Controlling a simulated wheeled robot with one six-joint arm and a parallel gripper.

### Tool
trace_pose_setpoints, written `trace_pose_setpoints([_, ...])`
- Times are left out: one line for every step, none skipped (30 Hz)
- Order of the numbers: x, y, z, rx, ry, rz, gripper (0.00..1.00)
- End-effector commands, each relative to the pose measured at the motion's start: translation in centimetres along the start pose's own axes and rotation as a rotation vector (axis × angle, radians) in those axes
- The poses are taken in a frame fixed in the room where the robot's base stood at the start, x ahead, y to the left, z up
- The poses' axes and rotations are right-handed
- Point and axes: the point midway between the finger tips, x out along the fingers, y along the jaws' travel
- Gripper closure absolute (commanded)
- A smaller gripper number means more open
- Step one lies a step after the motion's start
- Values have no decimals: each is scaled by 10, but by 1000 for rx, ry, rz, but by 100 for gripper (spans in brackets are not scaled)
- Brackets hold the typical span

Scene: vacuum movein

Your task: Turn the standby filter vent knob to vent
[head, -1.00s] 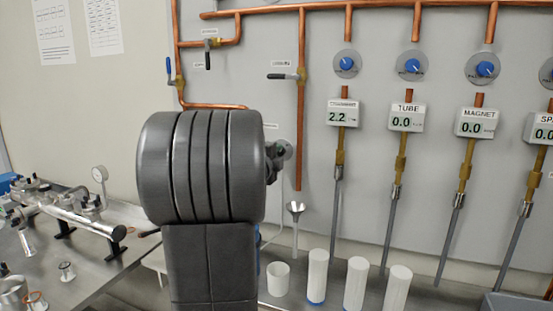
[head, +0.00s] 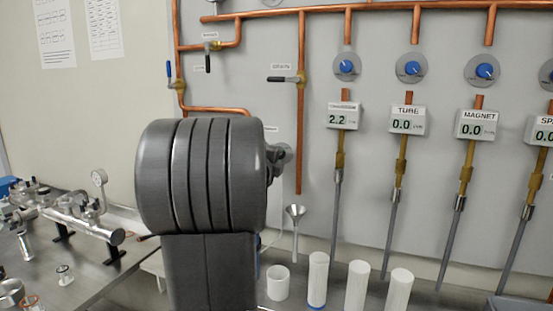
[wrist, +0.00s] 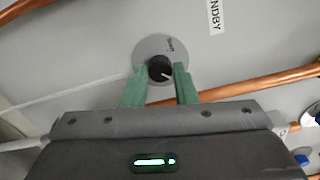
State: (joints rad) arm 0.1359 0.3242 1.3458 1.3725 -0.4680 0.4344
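In the wrist view a black round knob (wrist: 160,69) with a white pointer line sits on a grey disc (wrist: 149,47) fixed to the wall panel. The pointer line runs toward the lower right. A small printed word on the disc is too small to read surely. My gripper (wrist: 161,72) has two green fingers, one on each side of the knob, with hardly any gap visible. Whether they press on it is not clear. In the head view my own dark arm hides the gripper and most of this part of the panel.
A label reading "NDBY" (wrist: 214,12) is above right of the disc. A copper pipe (wrist: 262,81) runs close to the right finger. In the head view, blue knobs (head: 347,67) and gauge boxes (head: 407,121) line the panel at right. White cylinders (head: 357,285) stand below.

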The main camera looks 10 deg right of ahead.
Motion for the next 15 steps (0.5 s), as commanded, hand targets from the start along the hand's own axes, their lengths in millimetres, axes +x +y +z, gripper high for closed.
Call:
trace_pose_setpoints([0,1,0,0,1,2,65])
trace_pose_setpoints([0,1,0,0,1,1,59])
trace_pose_setpoints([0,1,0,0,1,1,53])
trace_pose_setpoints([0,1,0,0,1,1,53])
trace_pose_setpoints([0,1,0,0,0,1,53])
trace_pose_setpoints([0,1,0,0,0,1,53])
trace_pose_setpoints([0,1,0,0,0,1,53])
trace_pose_setpoints([0,0,0,-1,0,1,53])
trace_pose_setpoints([0,0,0,-1,0,1,53])
trace_pose_setpoints([0,0,0,-1,0,0,53])
trace_pose_setpoints([0,0,0,-1,0,0,53])
trace_pose_setpoints([-1,0,0,-1,0,0,53])
trace_pose_setpoints([-2,0,0,-1,0,0,53])
trace_pose_setpoints([-4,0,0,-1,0,0,53])
trace_pose_setpoints([-7,0,0,-1,0,0,53])
